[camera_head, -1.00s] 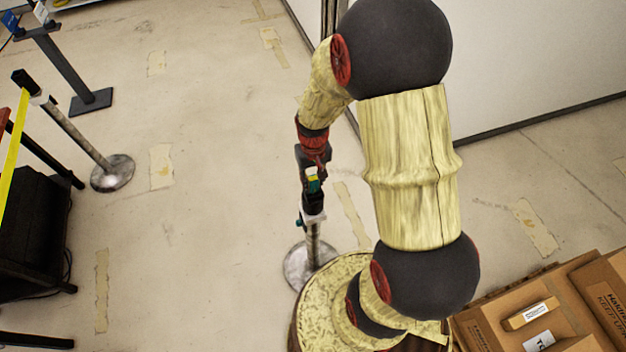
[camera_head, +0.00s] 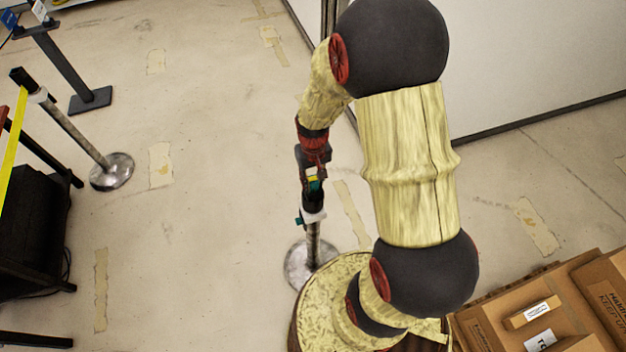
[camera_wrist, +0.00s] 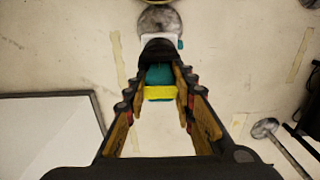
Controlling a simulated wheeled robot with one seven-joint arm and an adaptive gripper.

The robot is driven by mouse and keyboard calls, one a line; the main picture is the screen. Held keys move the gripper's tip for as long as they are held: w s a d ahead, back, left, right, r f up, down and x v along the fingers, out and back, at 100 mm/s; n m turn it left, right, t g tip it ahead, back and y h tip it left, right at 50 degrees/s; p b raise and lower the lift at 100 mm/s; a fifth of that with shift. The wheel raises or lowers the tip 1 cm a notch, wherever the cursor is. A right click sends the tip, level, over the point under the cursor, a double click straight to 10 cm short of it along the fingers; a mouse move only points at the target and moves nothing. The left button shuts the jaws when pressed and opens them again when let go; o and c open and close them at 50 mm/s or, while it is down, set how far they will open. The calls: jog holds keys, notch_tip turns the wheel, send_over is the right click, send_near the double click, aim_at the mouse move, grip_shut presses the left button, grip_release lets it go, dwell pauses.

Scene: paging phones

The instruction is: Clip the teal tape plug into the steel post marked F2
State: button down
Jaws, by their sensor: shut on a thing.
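The teal plug (camera_wrist: 159,75) with a yellow tape band (camera_wrist: 160,93) sits between the fingers of my gripper (camera_wrist: 157,88), which is shut on it. In the head view my gripper (camera_head: 313,170) points down over a steel post (camera_head: 313,240). The plug (camera_head: 314,186) shows there right against the post's black head (camera_head: 312,201). In the wrist view the plug's front end meets or overlaps the black head (camera_wrist: 159,47); I cannot tell whether it is seated. The post has a white collar (camera_head: 313,217) with a small teal piece on its left. No F2 marking is legible.
A second steel post (camera_head: 75,130) with yellow tape (camera_head: 14,150) stands at left, near a black cabinet (camera_head: 35,235). A dark post (camera_head: 65,70) stands behind. Cardboard boxes (camera_head: 560,320) lie at lower right. The middle floor is clear.

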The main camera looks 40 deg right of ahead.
aim_at(313, 180)
jog(key=c, duration=1.8)
grip_release()
jog(key=shift+o, duration=0.2)
notch_tip(313, 180, up, 11)
jog(key=p, duration=0.8)
jog(key=shift+s, duration=0.15)
